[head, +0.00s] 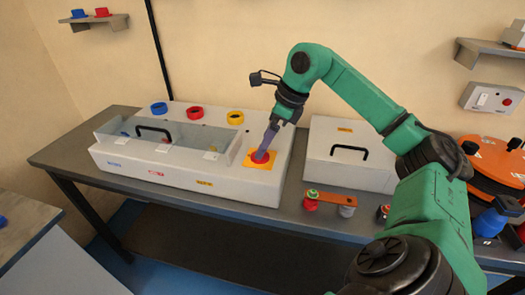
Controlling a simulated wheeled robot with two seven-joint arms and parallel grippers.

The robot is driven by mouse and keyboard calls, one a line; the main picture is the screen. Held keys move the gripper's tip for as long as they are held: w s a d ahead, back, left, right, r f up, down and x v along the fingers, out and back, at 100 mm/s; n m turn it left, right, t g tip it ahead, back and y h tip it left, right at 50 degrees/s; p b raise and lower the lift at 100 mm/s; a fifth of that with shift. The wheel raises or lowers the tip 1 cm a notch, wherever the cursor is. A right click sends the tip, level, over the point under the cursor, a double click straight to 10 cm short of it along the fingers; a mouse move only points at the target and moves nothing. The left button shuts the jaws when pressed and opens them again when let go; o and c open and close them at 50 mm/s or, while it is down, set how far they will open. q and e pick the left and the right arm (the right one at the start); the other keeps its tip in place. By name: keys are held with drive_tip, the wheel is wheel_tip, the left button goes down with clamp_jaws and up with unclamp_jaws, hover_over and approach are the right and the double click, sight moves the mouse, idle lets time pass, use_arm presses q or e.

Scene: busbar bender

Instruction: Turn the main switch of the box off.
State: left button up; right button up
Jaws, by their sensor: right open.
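The box (185,188) is a long pale grey case on the dark table, with a black handle on its clear lid. Its main switch (259,157) is a red knob on a yellow plate at the box's right end. My right gripper (265,150) points down at the switch, with its purple fingers at or just above the red knob. The fingers hide part of the knob, and I cannot tell whether they touch it. The gripper is open. The knob's exact angle is too small to tell. My left gripper is not in view.
Blue, red and yellow rings (195,113) sit along the box's back. A second grey case (350,152) with a black handle stands to the right. A copper-coloured bar with posts (330,199) lies in front of it. An orange machine (493,160) stands at far right.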

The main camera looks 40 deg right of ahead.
drive_tip(key=shift+x, duration=1.25)
drive_tip(key=shift+a, duration=0.1)
drive_tip(key=shift+r, duration=0.1)
drive_tip(key=c, duration=1.4)
